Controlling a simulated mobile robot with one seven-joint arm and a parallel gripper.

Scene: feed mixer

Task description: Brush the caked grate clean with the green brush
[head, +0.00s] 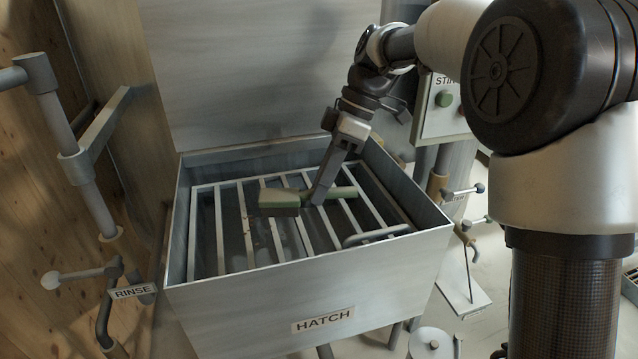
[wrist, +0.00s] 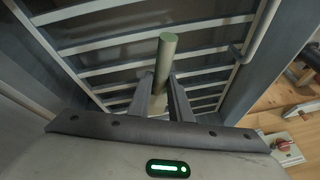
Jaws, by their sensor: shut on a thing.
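My gripper (head: 318,193) is shut on the handle of the green brush (head: 279,200). The brush lies level over the grate (head: 219,228), its broad head to the left and its handle sticking out to the right. I cannot tell whether the bristles touch the bars. The grate is a row of pale bars inside the hatch box (head: 413,251); some small dark specks show near the bars left of the brush head. In the wrist view the round green handle (wrist: 166,56) stands between the two fingers (wrist: 162,102), with the grate bars (wrist: 105,40) behind it. The brush head is hidden there.
The box walls rise around the grate, with an open lid (head: 240,70) behind. A rinse lever (head: 80,276) stands at left. A panel with a green button (head: 445,98) stands at right. A round lidded thing (head: 432,344) is on the floor at front right.

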